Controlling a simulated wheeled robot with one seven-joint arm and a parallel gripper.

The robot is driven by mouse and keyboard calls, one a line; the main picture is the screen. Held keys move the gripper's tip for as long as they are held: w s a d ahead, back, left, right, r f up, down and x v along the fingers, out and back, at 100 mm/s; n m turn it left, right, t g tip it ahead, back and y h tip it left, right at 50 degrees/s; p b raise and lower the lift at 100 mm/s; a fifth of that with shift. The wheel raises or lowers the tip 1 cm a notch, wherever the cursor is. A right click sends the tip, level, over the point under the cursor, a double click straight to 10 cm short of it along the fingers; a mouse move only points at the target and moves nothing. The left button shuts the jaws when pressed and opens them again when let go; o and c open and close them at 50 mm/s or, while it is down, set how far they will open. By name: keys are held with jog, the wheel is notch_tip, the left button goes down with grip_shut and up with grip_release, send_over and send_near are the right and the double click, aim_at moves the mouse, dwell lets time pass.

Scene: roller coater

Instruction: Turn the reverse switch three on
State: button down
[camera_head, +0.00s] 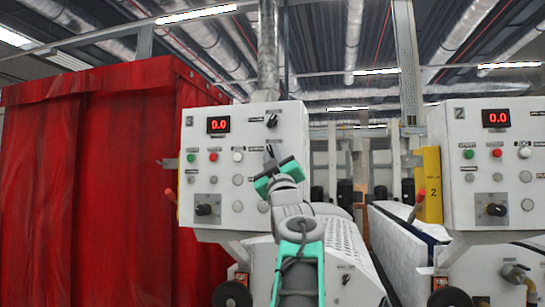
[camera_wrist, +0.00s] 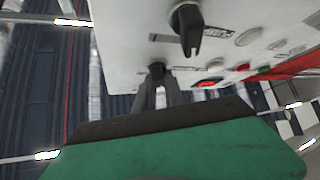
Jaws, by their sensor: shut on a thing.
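The white control panel marked 3 (camera_head: 222,135) stands left of centre in the head view. My gripper (camera_head: 270,151) is at its right side, among the middle controls. In the wrist view my gripper's fingers (camera_wrist: 157,88) come together on a small black switch (camera_wrist: 155,70) on the panel face. They are shut on it. The switch's label is too small to read, and my gripper hides the switch in the head view. A larger black switch (camera_wrist: 187,22) stands nearer in the wrist view, apart from the fingers. Another black switch (camera_head: 272,120) sits above my gripper.
The panel has a red display (camera_head: 218,125), a green button (camera_head: 190,157), a red button (camera_head: 213,156) and a lower black knob (camera_head: 205,210). Panel 2 (camera_head: 490,160) stands at right, with a yellow post (camera_head: 430,185) beside it. A red curtain (camera_head: 100,190) fills the left.

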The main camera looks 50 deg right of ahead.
jog(key=m+g+h, duration=0.2)
jog(key=m, duration=0.1)
jog(key=m+g+h+b, duration=0.1)
jog(key=m+g+h, duration=0.1)
jog(key=m+g, duration=0.1)
jog(key=m+g+h+b, duration=0.1)
jog(key=m+g+h, duration=0.1)
jog(key=m, duration=0.3)
jog(key=shift+w+a+h, duration=0.15)
jog(key=shift+w+h, duration=0.25)
jog(key=shift+h, duration=0.1)
jog(key=m+g+p, duration=0.1)
jog(key=m+g, duration=0.2)
jog(key=m+g+h+p, duration=0.1)
jog(key=m+g, duration=0.2)
jog(key=m+g+h, duration=0.1)
jog(key=m+g, duration=0.2)
jog(key=m, duration=0.1)
jog(key=shift+w+r+p, duration=0.1)
jog(key=shift+r+p, duration=0.15)
jog(key=shift+p, duration=0.15)
jog(key=shift+a+m+g+y+p, duration=0.1)
jog(key=shift+m+g+y+p, duration=0.2)
jog(key=shift+m+g+p, duration=1.45)
jog(key=shift+f+m+g+b, duration=0.1)
jog(key=shift+m+g+b, duration=0.4)
jog(key=shift+m+g, duration=0.2)
